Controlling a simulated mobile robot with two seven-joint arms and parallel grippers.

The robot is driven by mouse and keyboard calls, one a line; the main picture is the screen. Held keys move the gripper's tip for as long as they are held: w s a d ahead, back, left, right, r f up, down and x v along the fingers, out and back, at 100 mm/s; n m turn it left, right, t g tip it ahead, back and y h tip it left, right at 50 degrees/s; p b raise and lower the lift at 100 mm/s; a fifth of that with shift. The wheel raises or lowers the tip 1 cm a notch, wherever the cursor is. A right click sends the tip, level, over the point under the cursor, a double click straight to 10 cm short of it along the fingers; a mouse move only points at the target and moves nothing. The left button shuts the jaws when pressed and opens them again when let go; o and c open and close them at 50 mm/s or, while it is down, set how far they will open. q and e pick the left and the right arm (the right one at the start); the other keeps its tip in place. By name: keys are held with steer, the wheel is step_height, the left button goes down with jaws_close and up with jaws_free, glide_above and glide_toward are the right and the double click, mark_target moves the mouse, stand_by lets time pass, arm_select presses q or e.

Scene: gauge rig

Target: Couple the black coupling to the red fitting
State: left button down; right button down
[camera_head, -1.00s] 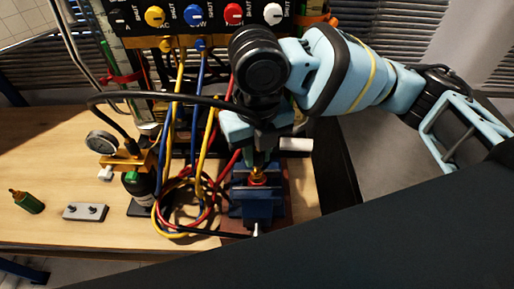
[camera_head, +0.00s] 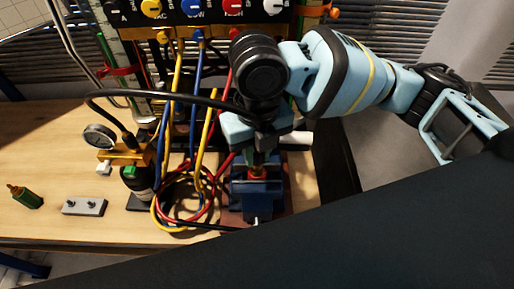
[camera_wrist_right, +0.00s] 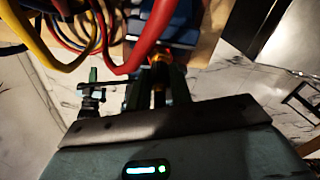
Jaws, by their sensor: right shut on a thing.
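The red fitting (camera_head: 258,173) stands upright in the blue vise (camera_head: 251,198), with a brass-coloured part that also shows in the right wrist view (camera_wrist_right: 160,60). My right gripper (camera_head: 259,155) points down directly above it and is shut on the black coupling (camera_wrist_right: 158,97), which is mostly hidden between the fingers. The coupling's end is close over the fitting. I cannot tell whether they touch. A black hose (camera_head: 150,96) runs from the gripper toward the left. My left gripper is not in view.
Coiled red, blue and yellow hoses (camera_head: 182,205) lie just left of the vise. The knob panel (camera_head: 190,15) is behind.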

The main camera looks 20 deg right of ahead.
steer(key=shift+f, duration=0.15)
stand_by(0.5)
steer(key=c, duration=0.9)
jaws_free()
steer(key=shift+o, duration=0.2)
steer(key=shift+r, duration=3.9)
